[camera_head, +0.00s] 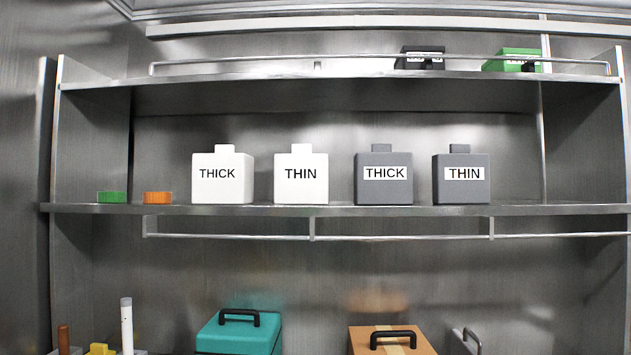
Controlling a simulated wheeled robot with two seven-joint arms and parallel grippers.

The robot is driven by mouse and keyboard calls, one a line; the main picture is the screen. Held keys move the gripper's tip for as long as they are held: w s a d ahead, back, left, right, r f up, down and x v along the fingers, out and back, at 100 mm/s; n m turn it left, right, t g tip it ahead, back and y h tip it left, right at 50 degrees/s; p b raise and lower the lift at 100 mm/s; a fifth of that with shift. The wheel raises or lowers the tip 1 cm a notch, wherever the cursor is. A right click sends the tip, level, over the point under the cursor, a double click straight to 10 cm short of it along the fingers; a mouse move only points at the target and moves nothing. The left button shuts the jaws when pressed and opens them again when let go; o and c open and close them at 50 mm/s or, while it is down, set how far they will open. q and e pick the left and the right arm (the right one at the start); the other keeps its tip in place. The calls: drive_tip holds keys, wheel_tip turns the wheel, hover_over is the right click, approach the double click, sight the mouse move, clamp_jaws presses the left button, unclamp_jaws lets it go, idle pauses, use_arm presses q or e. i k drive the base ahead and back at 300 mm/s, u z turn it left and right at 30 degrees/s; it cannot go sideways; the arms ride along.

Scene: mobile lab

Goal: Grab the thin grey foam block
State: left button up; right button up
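The thin grey foam block (461,191) stands upright on the middle shelf, at the right end of a row of labelled blocks. It is dark grey with a small tab on top and a white label reading THIN. The thick grey foam block (384,192) stands just left of it with a gap between, labelled THICK. Neither of my grippers is in the head view.
On the middle shelf (560,209) stand a white THIN block (301,191), a white THICK block (222,190), and small orange (158,198) and green (112,197) pieces. A rail (400,237) runs below its front edge. Handled teal (238,338) and tan (375,341) boxes stand lower.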

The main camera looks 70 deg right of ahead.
sight(459, 176)
drive_tip(key=u, duration=0.4)
drive_tip(key=k, duration=1.85)
drive_tip(key=z, duration=1.95)
drive_tip(key=i, duration=0.2)
drive_tip(key=u, duration=0.05)
